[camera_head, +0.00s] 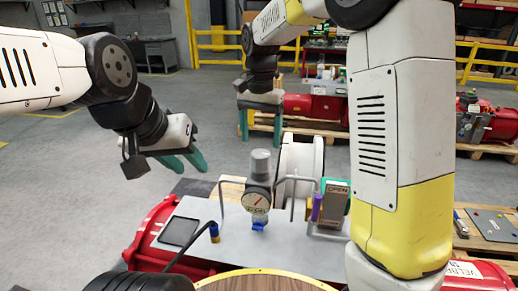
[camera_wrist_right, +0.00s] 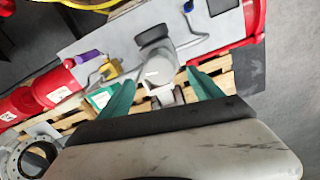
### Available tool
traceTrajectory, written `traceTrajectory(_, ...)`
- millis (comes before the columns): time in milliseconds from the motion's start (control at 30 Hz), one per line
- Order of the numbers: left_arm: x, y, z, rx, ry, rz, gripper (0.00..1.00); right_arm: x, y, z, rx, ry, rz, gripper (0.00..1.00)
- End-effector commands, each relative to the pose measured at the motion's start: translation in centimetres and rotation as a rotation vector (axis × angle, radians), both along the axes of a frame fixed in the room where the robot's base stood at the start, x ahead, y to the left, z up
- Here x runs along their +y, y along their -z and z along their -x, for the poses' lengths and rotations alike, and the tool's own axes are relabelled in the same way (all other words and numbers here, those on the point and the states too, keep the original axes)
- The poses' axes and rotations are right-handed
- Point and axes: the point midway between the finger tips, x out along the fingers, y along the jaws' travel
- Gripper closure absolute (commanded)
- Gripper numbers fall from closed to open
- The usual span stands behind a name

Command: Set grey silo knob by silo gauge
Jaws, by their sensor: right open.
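In the right wrist view the knob (camera_wrist_right: 160,70) shows ahead of the gap between my right gripper's fingers. My right gripper (camera_head: 260,138) is open and empty, above and behind the knob in the head view; its teal fingers also show in the wrist view (camera_wrist_right: 163,88). My left gripper (camera_head: 193,170) hangs left of the knob, its teal fingers apart and empty.
My right arm fills the right side.

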Motion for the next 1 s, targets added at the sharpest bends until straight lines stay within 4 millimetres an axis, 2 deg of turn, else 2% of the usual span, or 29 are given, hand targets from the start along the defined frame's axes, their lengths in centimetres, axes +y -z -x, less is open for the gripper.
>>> traceTrajectory(500, 0.0, 0.0, 0.0, 0.0, 0.0, 0.0, 0.64, 0.0, 6.9, 0.0, 0.002, 0.0, 0.002, 0.25)
traceTrajectory(867, 0.0, 0.0, 0.0, 0.0, 0.0, 0.0, 0.64, 0.0, 7.7, 0.0, 0.0, 0.0, 0.0, 0.25)
traceTrajectory(1000, 0.0, 0.0, 0.0, 0.0, 0.0, 0.0, 0.64, 0.0, 7.7, 0.0, 0.0, 0.0, 0.0, 0.49)
